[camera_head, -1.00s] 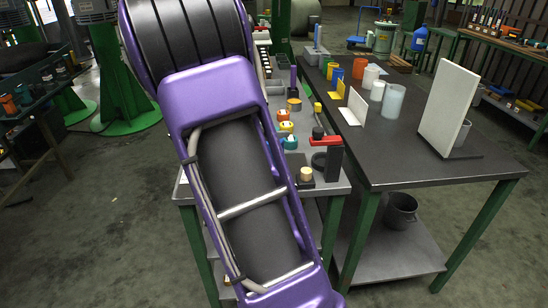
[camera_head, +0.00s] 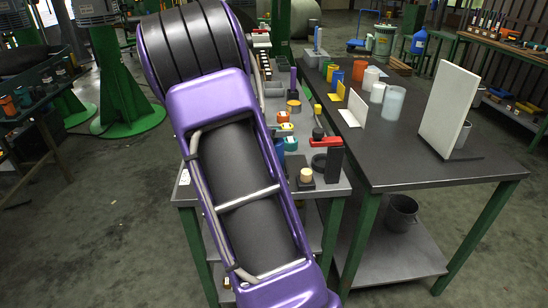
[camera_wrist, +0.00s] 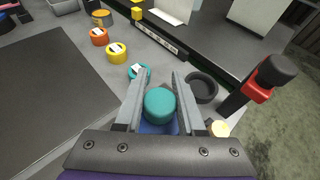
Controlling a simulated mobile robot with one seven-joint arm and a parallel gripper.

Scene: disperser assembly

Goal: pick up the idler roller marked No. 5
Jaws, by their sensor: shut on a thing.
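In the wrist view my gripper (camera_wrist: 160,98) has its two grey fingers on either side of a round teal-topped roller (camera_wrist: 160,104) and is shut on it. Something blue shows just below the teal top. No number is readable on the held roller. Ahead of the fingers, a row of rollers with white labels stands on the grey table: a teal one (camera_wrist: 139,71), a yellow one (camera_wrist: 117,52) and an orange one (camera_wrist: 99,36). Their numbers are too small to read. In the head view my arm hides the gripper.
A black ring (camera_wrist: 201,87) lies right of the fingers, beside a red and black fixture (camera_wrist: 257,88). A pale round knob (camera_wrist: 221,128) is close to the right finger. The dark table (camera_head: 420,166) on the right bears a white upright panel (camera_head: 443,110) and several cups.

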